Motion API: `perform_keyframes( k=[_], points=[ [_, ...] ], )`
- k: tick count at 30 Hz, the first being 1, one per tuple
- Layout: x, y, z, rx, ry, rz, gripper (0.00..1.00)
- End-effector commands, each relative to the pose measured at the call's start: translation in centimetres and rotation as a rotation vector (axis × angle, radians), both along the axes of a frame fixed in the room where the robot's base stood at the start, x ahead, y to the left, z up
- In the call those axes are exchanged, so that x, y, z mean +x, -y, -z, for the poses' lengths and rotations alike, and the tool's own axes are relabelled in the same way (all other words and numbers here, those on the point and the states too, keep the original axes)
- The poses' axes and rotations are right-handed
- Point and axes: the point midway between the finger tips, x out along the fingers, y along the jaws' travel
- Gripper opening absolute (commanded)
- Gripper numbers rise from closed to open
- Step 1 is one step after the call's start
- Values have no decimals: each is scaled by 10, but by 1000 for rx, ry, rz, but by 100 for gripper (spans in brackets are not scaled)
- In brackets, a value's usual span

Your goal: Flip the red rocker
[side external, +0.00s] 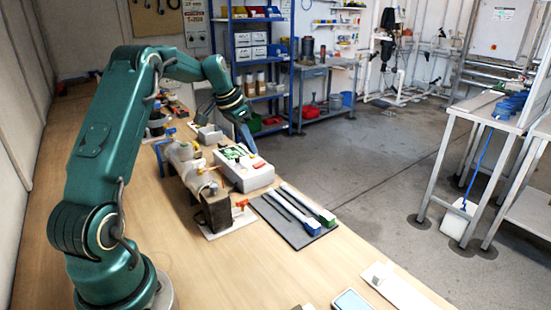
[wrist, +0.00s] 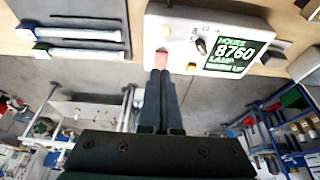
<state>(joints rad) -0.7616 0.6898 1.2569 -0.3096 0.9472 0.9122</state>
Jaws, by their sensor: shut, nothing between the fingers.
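The white control box (side external: 245,178) stands on the wooden bench in the side external view, with a green display on its sloped top. In the wrist view the box (wrist: 175,45) carries a display reading 8760, a dark knob and a yellow round part. The red rocker (wrist: 162,59) shows as a pinkish-red patch at the box's edge. My gripper (wrist: 160,71) is shut and empty, its fingertips right at the rocker and partly covering it. Whether they touch it I cannot tell. In the side external view my gripper (side external: 254,151) points down at the box's far side.
A dark mat (side external: 275,222) with two long pale bars lies beside the box. A dark block (side external: 215,210), white cylinders and small valves stand close on the other side. The open floor lies beyond the bench edge.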

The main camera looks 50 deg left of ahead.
Motion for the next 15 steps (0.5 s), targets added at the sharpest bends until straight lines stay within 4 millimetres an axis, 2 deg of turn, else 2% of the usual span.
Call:
perform_keyframes(
  k=[1, 6, 10, 15],
  points=[
    [-4, -2, -14, 7, 7, -3, 0],
    [-18, -2, -51, 7, 8, -4, 0],
    [-26, -1, -73, 7, 9, -3, 0],
    [-33, -1, -89, 5, 7, -2, 0]
  ],
)
